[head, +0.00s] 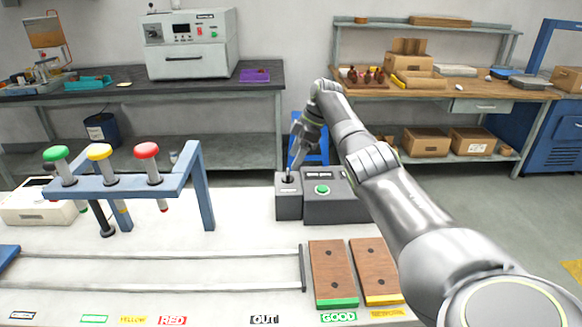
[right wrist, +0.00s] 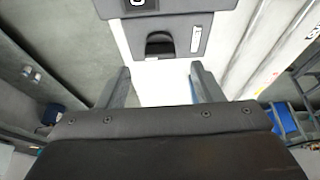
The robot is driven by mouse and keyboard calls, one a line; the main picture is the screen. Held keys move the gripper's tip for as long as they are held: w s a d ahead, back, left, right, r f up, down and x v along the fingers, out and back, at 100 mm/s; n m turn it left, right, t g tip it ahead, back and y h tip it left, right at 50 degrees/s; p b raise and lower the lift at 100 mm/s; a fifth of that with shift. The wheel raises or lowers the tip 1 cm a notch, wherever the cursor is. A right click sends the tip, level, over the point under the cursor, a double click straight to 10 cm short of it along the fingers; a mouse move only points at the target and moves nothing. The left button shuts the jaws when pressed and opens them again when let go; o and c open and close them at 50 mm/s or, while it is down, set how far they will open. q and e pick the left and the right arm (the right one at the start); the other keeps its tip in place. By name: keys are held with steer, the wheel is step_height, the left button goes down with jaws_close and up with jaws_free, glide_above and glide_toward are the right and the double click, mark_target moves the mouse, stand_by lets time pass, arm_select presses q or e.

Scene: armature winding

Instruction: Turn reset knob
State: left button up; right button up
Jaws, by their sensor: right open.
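The reset knob (right wrist: 160,43) is black and sits on a small grey box (head: 288,208) at the back of the white table. In the head view it also shows as a dark spot (head: 288,179) on the box top. My right gripper (head: 293,165) reaches in from the right and points down just above this box. In the right wrist view its two fingers (right wrist: 162,76) are spread and empty, and the knob appears beyond their tips, between their lines. Whether a fingertip touches the knob I cannot tell. My left gripper is in neither view.
A larger dark box with a green button (head: 322,189) stands right beside the knob box. A blue frame (head: 198,180) carries green, yellow and red plungers at left. Two wooden boards (head: 332,270) lie at the front right. White table surface is clear between.

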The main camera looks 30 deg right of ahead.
steer(key=v, duration=1.2)
steer(key=shift+r, duration=0.25)
steer(key=shift+s+d, duration=0.1)
